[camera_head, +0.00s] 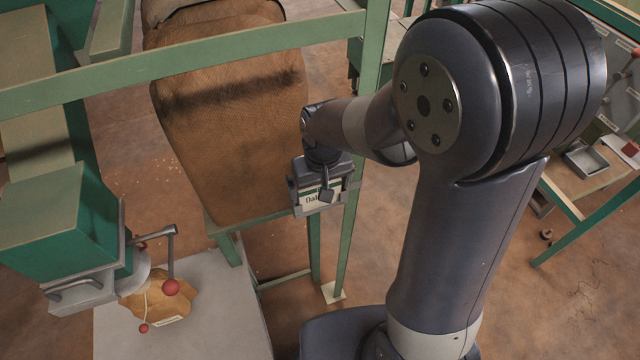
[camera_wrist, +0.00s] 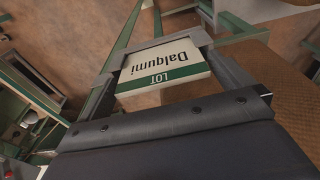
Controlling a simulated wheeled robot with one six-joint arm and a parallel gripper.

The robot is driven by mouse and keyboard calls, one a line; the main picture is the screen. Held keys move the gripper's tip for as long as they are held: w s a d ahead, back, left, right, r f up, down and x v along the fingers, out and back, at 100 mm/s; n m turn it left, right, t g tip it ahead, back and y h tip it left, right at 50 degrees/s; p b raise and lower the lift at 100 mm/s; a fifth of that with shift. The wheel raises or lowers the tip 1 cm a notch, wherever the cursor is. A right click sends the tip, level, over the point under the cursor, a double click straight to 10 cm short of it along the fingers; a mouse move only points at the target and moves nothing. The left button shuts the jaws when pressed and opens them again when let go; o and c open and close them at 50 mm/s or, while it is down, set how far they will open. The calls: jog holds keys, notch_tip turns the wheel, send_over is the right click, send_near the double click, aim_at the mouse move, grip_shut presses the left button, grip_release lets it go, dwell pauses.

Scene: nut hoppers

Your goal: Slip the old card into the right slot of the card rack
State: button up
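A white card with a green band, printed "Dalqumi" and "LOT", shows upside down in the wrist view (camera_wrist: 165,66). In the head view it is a small pale plate (camera_head: 312,199) at the hopper's front, partly covered by a dark knob-like part. My gripper (camera_wrist: 165,72) has one finger on each side of the card; it also shows in the head view (camera_head: 322,188). The fingers look very near or touching the card's side edges; a firm hold is not clear. A grey bar runs along the card's far edge. I cannot make out the card rack or its slots.
A brown hopper sack (camera_head: 235,130) hangs in a green frame (camera_head: 200,58) beside my gripper. A green-legged bench with a grey tray (camera_head: 586,160) is at right. Open floor lies between.

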jog(key=c, duration=0.7)
jog(key=shift+o, duration=0.2)
jog(key=shift+r, duration=0.1)
jog(key=shift+r, duration=0.1)
jog(key=shift+r+p, duration=2.9)
jog(key=shift+r, duration=0.7)
jog(key=s+d, duration=0.2)
jog(key=s, duration=0.7)
jog(key=shift+s+d, duration=0.3)
jog(key=shift+d, duration=0.05)
